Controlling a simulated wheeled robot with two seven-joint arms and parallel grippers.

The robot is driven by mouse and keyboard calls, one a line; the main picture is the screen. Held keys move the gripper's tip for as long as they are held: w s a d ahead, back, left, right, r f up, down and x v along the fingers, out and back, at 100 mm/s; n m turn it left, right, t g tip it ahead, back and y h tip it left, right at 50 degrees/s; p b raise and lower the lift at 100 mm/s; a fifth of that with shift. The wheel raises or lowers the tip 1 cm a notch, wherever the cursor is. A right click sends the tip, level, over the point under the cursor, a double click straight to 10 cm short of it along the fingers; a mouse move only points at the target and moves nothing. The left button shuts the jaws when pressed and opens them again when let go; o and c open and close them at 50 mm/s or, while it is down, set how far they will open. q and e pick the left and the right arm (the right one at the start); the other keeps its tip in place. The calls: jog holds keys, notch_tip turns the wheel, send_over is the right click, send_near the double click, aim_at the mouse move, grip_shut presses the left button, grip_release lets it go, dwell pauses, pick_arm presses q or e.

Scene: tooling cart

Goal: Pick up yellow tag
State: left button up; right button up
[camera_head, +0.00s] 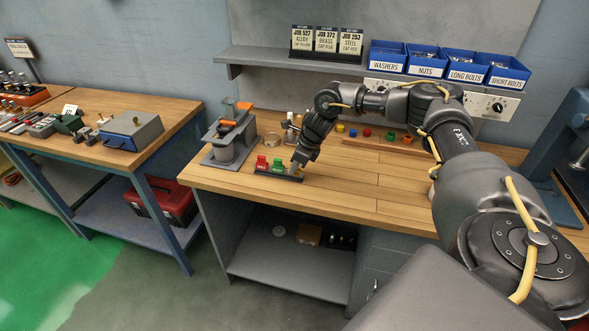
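A small dark rack (280,175) stands near the front left of the wooden workbench (350,200). A red tag (262,163) and a green tag (278,167) stand upright in it. My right gripper (297,168) reaches down at the rack's right end, beside the green tag. A little yellow shows at its fingertips, probably the yellow tag, which is mostly hidden. I cannot tell whether the fingers are open or closed on it. My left gripper is out of view.
A grey press-like fixture with an orange part (233,130) stands left of the rack. Small coloured pieces (366,133) lie towards the back. Blue bins (387,55) and job cards (326,40) sit on the shelf above. The bench front right of the rack is clear.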

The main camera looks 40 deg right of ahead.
grip_shut()
jog(key=shift+r, duration=0.45)
notch_tip(320, 180, up, 2)
jog(key=shift+r+b, duration=0.15)
jog(key=shift+b, duration=0.25)
jog(key=s+r+b, duration=0.1)
jog(key=s+r, duration=0.4)
jog(key=s, duration=0.2)
jog(key=s+a+r+b, duration=0.1)
jog(key=s+r, duration=0.3)
jog(key=s, duration=0.3)
jog(key=shift+r, duration=0.4)
jog(key=shift+a, duration=0.1)
